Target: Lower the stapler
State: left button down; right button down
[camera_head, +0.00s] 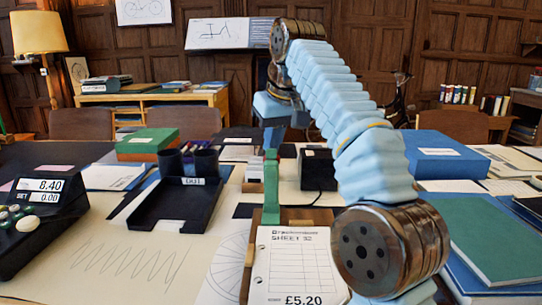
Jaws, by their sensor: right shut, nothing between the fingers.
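A narrow green upright piece, which looks like the stapler (271,192), stands at the top of the sheet marked "SHEET 32" (296,265) in the head view. Its foot is near a brown wooden board under the sheet. My right gripper (272,140) points down just above the green piece, seen against its top. It is shut and empty. I cannot tell whether its tips touch the green piece. My right arm comes in from the lower right and arches over the desk. My left gripper is not in view.
A black tray marked "OUT" (175,205) stands left of the stapler. A black price machine (38,220) is at the far left. A green box (146,143), a blue box (440,155) and a green folder (490,235) lie around. Drawing paper covers the front left.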

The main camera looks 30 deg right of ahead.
jog(key=shift+s+a+f+b, duration=0.15)
jog(key=shift+s+a+b, duration=0.25)
jog(key=shift+s, duration=0.2)
notch_tip(320, 180, up, 6)
jog(key=p, duration=0.6)
jog(key=shift+r+p, duration=0.2)
jog(key=shift+p, duration=0.2)
jog(key=shift+f, duration=0.1)
dwell(0.6)
